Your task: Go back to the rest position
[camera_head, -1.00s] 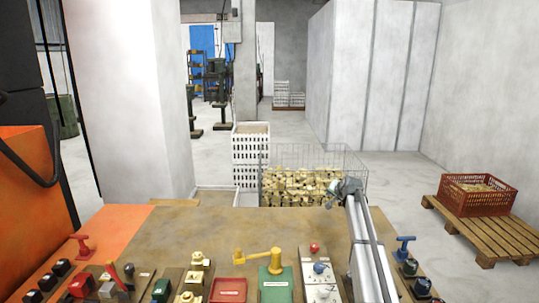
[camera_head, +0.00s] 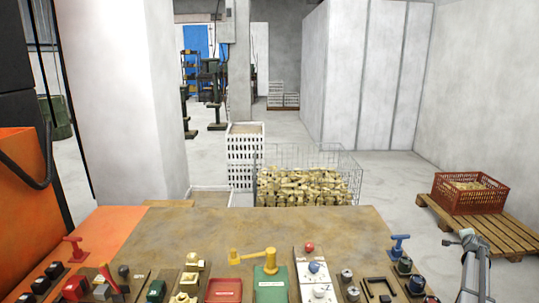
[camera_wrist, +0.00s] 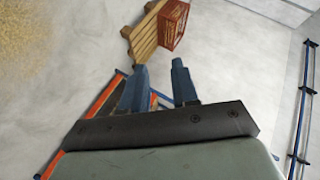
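My gripper (camera_wrist: 159,70) shows in the wrist view with two blue fingers apart and nothing between them. It is open and empty. In the head view, the end of my arm (camera_head: 467,238) is at the right, beyond the right edge of the workbench (camera_head: 290,222) and in front of the pallet. The fingers are too small to make out there. My gripper appears to touch nothing.
A red crate (camera_head: 470,198) stands on a wooden pallet (camera_head: 508,228) at right. A wire basket (camera_head: 360,178) of brass parts stands behind the bench, beside white crates (camera_head: 246,158). A yellow-handled green fixture (camera_head: 271,284) and several other fixtures line the front; the bench's middle is clear.

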